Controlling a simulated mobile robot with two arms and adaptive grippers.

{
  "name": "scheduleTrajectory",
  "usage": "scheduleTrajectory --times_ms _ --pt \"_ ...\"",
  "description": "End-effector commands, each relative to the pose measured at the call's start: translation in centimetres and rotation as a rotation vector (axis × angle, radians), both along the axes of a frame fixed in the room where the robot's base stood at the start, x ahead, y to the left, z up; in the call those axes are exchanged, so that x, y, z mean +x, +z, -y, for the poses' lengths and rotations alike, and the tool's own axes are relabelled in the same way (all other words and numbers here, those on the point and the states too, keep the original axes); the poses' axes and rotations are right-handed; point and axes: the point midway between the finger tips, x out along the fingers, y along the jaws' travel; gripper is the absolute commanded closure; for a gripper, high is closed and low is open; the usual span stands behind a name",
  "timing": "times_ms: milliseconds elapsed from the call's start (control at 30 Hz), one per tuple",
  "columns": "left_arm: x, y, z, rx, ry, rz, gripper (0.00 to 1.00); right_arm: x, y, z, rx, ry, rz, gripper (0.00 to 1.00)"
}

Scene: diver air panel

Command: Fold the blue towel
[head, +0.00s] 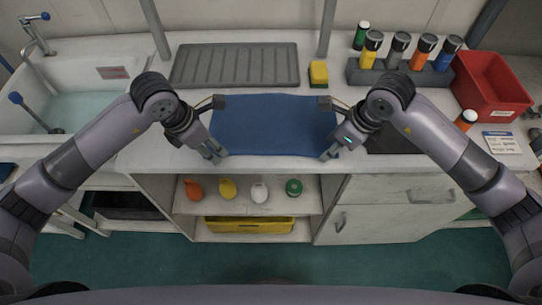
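The blue towel (272,124) lies flat and spread out on the white counter, between my two grippers. My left gripper (219,128) is at the towel's left edge, with its fingers spread apart, one near the back left corner and one near the front left corner. My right gripper (326,130) is at the towel's right edge, also with its fingers spread apart. I see nothing held between the fingers of either gripper. Whether the fingertips touch the towel is hard to tell.
A grey ribbed drain mat (234,65) lies behind the towel. A yellow sponge (318,73) stands behind its right end. A rack of bottles (399,76) and a red bin (491,84) are at the back right. A sink (80,108) is at the left.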

Motion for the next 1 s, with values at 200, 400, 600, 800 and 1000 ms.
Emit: scheduleTrajectory --times_ms 200,400,600,800,1000 --pt "0.00 -0.02 0.01 0.000 0.000 0.000 0.62 0.01 -0.02 -0.01 0.000 0.000 0.000 0.62" --pt "-0.01 -0.27 0.01 0.000 0.000 0.000 0.64 0.01 -0.27 0.00 0.000 0.000 0.000 0.64" --pt "-0.02 -0.29 -0.01 0.000 0.000 -0.001 0.71 -0.01 -0.31 0.00 0.000 0.000 -0.001 0.71" --pt "-0.01 -0.30 -0.02 0.001 0.000 -0.001 0.77 -0.04 -0.33 0.01 -0.001 0.000 -0.002 0.77" --pt "-0.01 -0.33 -0.02 0.001 0.000 -0.001 0.84 -0.05 -0.39 0.00 -0.001 0.001 -0.003 0.84"
